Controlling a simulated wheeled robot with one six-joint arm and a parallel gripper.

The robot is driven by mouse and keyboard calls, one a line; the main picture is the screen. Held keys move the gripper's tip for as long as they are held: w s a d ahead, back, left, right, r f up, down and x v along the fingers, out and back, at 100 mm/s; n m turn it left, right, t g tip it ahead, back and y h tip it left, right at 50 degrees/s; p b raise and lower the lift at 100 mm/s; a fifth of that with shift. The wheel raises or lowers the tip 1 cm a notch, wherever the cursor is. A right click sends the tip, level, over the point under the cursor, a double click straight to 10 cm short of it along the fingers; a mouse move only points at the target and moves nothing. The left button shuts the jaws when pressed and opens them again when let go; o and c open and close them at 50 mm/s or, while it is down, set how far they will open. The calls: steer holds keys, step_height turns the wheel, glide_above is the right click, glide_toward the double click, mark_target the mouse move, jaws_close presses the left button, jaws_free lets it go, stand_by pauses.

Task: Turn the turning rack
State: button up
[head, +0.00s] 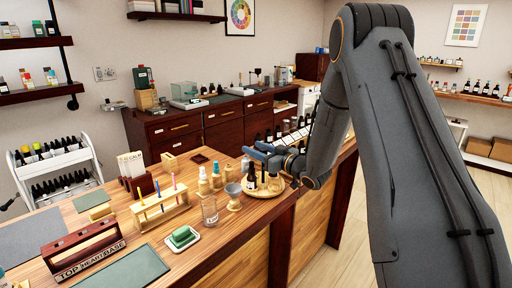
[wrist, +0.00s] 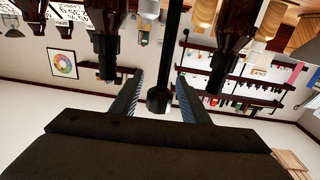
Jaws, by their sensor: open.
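The turning rack (head: 262,194) is a round, light wooden tray near the front right edge of the wooden counter, with dark bottles (head: 251,177) standing on it. My gripper (head: 256,150) is above the rack, fingers pointing left. In the wrist view, which is upside down, my gripper (wrist: 160,84) is open. A dark post with a rounded knob (wrist: 158,100) shows between the two fingers, with gaps on both sides. Dark amber bottles (wrist: 106,38) show left and right of the fingers. The head view does not show clearly whether the fingers touch anything.
A grey cup on a wooden stand (head: 233,194), a glass jar (head: 210,210) and small spray bottles (head: 203,183) stand just left of the rack. More dark bottles stand behind my gripper.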

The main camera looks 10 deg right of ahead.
steer(key=shift+w, duration=0.15)
jaws_close()
steer(key=shift+d, duration=0.1)
